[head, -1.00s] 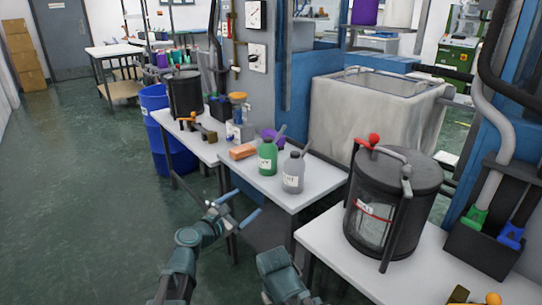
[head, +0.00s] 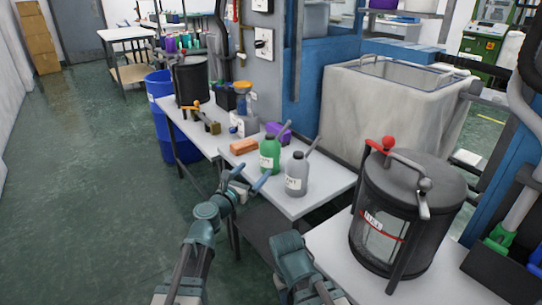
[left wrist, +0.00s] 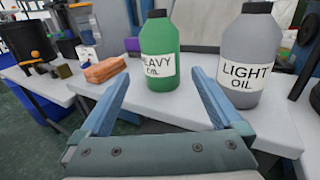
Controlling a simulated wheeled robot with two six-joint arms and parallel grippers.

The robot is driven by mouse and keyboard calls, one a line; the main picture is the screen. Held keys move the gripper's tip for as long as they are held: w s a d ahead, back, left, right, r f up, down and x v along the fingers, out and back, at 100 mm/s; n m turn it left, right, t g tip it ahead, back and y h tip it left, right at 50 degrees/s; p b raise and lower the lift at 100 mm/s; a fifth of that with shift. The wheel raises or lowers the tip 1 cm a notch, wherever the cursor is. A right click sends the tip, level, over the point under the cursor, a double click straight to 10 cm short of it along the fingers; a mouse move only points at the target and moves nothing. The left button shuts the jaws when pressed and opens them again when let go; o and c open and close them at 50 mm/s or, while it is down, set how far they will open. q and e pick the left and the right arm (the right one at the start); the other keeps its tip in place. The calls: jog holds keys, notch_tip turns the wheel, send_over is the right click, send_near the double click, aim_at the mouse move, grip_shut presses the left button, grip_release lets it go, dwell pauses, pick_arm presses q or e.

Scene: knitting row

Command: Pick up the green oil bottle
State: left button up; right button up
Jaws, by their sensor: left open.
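The green oil bottle (head: 270,154) stands upright on the small white table, with a dark cap. In the left wrist view the green bottle (left wrist: 160,50) carries a label reading "HEAVY OIL". A grey bottle (head: 296,175) labelled "LIGHT OIL" stands just right of it, also in the left wrist view (left wrist: 246,58). My left gripper (head: 248,180) is open and empty in front of the table's near edge. In the left wrist view its two blue fingers (left wrist: 158,92) are spread, with the green bottle beyond and between them, apart from it. My right gripper's fingers do not show clearly.
An orange block (head: 243,146) lies left of the green bottle, and a purple container (head: 277,131) stands behind it. A large black canister (head: 405,215) stands on the right table. A blue bin (head: 160,86) stands at the left. The floor at left is clear.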

aim_at(271, 144)
pick_arm(q)
jog(key=x, duration=1.2)
jog(key=shift+c, duration=0.3)
jog(key=c, duration=1.3)
jog(key=shift+c, duration=0.2)
jog(key=shift+r, duration=0.1)
jog(key=shift+r+p, duration=0.45)
jog(key=shift+p, duration=0.1)
notch_tip(271, 144, up, 3)
jog(key=p, duration=0.2)
jog(key=shift+f+p, duration=0.1)
jog(key=shift+p, duration=0.3)
jog(key=s+a+r+p, duration=0.1)
jog(key=s+a, duration=0.1)
jog(key=s, duration=1.4)
